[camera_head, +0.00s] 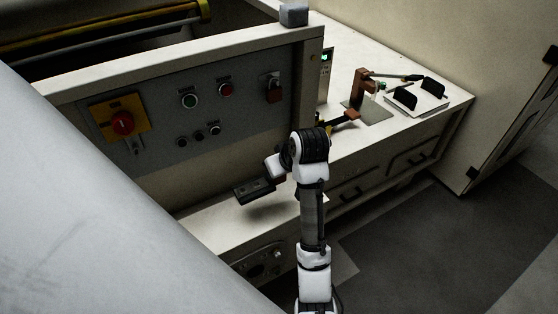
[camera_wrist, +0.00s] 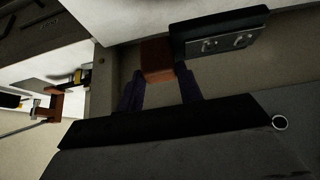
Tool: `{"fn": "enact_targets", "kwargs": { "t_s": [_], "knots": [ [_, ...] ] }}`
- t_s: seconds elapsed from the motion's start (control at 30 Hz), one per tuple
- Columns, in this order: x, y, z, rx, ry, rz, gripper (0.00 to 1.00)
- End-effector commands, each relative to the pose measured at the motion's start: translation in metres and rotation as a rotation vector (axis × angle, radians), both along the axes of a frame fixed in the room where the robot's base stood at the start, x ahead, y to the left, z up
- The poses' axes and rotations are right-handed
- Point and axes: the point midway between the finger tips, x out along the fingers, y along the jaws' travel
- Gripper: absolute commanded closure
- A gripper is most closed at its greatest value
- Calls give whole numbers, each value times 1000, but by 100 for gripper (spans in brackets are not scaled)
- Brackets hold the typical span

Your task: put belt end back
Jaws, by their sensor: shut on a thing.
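A dark block with two metal fittings on its face (camera_wrist: 222,38) adjoins a reddish-brown block (camera_wrist: 157,58) in the wrist view; I take the two together as the belt end. My gripper (camera_wrist: 160,75) is shut on the reddish-brown block, with one dark finger on each side. In the head view the dark block (camera_head: 254,190) is left of my gripper (camera_head: 277,174), over the pale ledge below the control panel. A shadow lies under it; I cannot tell if it touches the ledge. My wrist partly hides the grip.
The control panel (camera_head: 196,112), with a red knob (camera_head: 122,122) and buttons, rises behind my gripper. On the bench to the right are a brown stand (camera_head: 360,88) and a white tray (camera_head: 428,99) with black holders. Dark floor lies open at lower right.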

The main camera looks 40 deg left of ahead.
Motion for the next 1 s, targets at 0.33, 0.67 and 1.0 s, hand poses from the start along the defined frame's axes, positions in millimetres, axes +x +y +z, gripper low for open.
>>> {"fn": "enact_targets", "kwargs": {
  "t_s": [0.33,0.67,1.0],
  "knots": [
    [0,-1,-56,-2,3,-1,95],
    [0,-1,-98,-3,3,-1,95],
    [0,-1,-101,-2,1,-1,95]
  ]
}}
